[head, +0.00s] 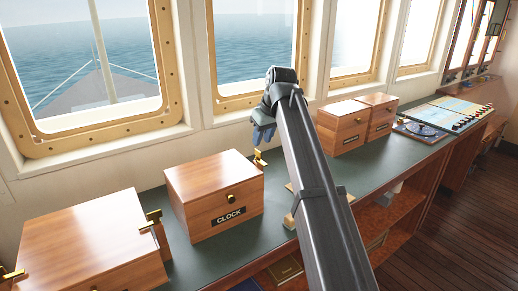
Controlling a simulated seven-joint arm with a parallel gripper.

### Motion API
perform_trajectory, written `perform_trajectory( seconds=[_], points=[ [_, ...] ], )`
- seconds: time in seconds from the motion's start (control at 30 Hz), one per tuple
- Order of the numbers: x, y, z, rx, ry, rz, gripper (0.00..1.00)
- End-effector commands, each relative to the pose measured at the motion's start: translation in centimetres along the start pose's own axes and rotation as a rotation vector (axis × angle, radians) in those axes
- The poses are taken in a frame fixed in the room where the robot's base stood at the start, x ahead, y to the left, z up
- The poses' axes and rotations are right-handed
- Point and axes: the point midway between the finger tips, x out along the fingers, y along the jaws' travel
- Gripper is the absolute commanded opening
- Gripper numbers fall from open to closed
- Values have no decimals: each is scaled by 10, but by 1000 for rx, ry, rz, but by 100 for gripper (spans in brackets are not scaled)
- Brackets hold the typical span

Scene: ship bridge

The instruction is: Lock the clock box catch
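The clock box (202,180) is a reddish-brown wooden box with a closed lid on the green counter. Its front carries a black CLOCK label (229,216) and a dark-and-brass round fitting (231,198). A brass catch (260,158) stands up at the box's right side, near its far right corner. My gripper (263,138) points down just above this catch, close to it. I cannot tell whether it touches the catch. The fingers are small and seen edge-on, so their opening is unclear.
A larger wooden box (85,240) stands to the left, with a brass fitting (153,217) at its right side. Two more wooden boxes (343,124) (380,108) and a control panel (455,112) are farther right. The windows rise behind. My arm hides part of the green counter (370,172).

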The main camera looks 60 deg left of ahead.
Motion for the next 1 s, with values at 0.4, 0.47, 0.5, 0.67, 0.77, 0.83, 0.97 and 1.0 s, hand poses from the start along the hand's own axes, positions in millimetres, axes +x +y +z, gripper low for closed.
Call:
perform_trajectory(
  seconds=[0.4, 0.47, 0.5, 0.67, 0.77, 0.83, 0.97, 1.0],
  points=[
    [50, 0, 0, 0, 0, 0, 32],
    [52, 0, 0, 0, 0, 0, 32],
    [53, 0, 0, 0, 0, 0, 32],
    [55, 0, 0, 0, 0, 0, 32],
    [54, 0, 0, 0, 0, 0, 32],
    [54, 0, 0, 0, 0, 0, 29],
    [54, 0, 0, 0, 0, 0, 16],
    [54, 0, 0, 0, 0, 0, 12]
  ],
)
